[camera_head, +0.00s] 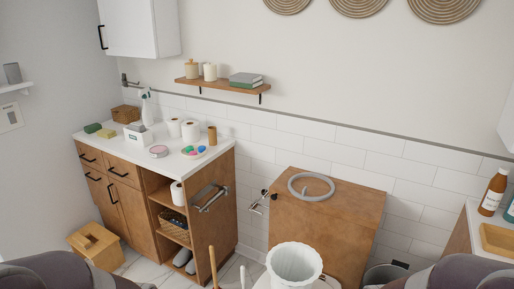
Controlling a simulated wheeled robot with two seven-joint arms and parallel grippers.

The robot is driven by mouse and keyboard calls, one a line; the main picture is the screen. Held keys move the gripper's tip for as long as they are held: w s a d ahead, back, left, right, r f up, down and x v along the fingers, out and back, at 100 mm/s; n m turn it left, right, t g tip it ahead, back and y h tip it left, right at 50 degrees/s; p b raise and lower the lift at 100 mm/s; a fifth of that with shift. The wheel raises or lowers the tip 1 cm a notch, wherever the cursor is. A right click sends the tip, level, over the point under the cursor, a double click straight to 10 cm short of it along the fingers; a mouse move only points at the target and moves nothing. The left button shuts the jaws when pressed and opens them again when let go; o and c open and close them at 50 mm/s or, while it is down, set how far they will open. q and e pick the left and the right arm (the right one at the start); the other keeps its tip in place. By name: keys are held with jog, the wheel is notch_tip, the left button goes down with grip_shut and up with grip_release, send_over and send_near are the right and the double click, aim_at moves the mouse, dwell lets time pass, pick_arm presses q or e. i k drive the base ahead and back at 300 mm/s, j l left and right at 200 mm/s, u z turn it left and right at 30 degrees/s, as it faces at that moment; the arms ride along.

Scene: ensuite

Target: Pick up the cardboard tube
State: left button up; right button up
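A brown cardboard tube (212,135) stands upright on the white counter top (120,148) of the wooden cabinet at the left, near the back right end of the counter. It stands just right of two white paper rolls (190,130). Colourful small items on a dish (193,151) lie in front of it. Neither of my grippers is in view. Only parts of my arms show at the bottom left and bottom right corners.
A wooden shelf (223,84) with jars and books hangs above the counter. A towel bar (210,197) sticks out from the cabinet's right side. A wooden cistern box (340,205) stands to the right, with a white ribbed pot (294,262) in front. A wooden bin (95,244) stands at lower left.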

aim_at(213, 136)
jog(key=i+l+u, duration=0.15)
jog(key=i+u, duration=0.3)
jog(key=i+l+u, duration=0.4)
jog(key=i+j+u, duration=0.25)
jog(key=i, duration=0.3)
jog(key=i+u, duration=0.25)
jog(key=i, duration=0.35)
